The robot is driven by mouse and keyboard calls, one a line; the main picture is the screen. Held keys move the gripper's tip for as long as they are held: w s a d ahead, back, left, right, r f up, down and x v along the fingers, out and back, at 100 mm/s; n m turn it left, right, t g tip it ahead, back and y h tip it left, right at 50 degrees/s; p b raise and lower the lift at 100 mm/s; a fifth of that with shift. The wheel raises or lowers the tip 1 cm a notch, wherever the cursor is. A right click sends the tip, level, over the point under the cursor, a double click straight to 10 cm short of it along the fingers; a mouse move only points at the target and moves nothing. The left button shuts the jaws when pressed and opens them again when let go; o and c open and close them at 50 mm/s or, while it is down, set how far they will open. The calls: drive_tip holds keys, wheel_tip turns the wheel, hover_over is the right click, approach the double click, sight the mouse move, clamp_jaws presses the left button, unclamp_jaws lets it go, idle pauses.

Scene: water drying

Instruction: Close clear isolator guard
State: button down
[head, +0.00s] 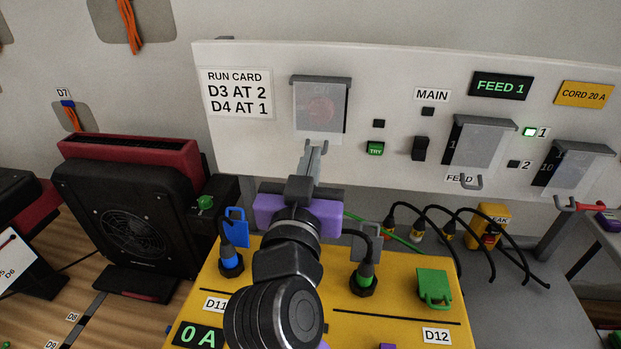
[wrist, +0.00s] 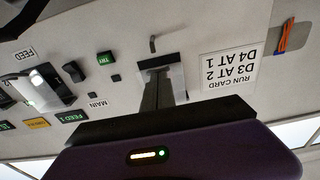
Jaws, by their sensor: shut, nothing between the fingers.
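The clear isolator guard (head: 320,120) hangs from a grey bar at its top on the white panel. A blurred red round shape shows through it. It looks down over that shape, but I cannot tell whether it lies fully flush. My gripper (head: 314,158) is shut and empty, its fingertips at the guard's lower edge in the head view. In the upside-down wrist view, the shut fingers (wrist: 160,88) overlap the guard area (wrist: 178,74), and a small grey hook (wrist: 152,44) shows beyond it. I cannot tell whether the fingers touch the guard.
Two other clear covers (head: 487,145) (head: 575,170) hang at the panel's right. A run card (head: 236,93) is left of the guard, and a green TRY button (head: 375,149) is right of it. A yellow box (head: 400,325) with plugged cords stands below. A black fan unit (head: 130,230) stands left.

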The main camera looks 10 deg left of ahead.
drive_tip(key=w+f+t+b, duration=0.1)
drive_tip(key=b, duration=0.4)
drive_tip(key=shift+w+f+t+b, duration=0.1)
drive_tip(key=shift+w+t+b, duration=0.05)
drive_tip(key=shift+t+b, duration=0.15)
drive_tip(key=shift+r, duration=0.2)
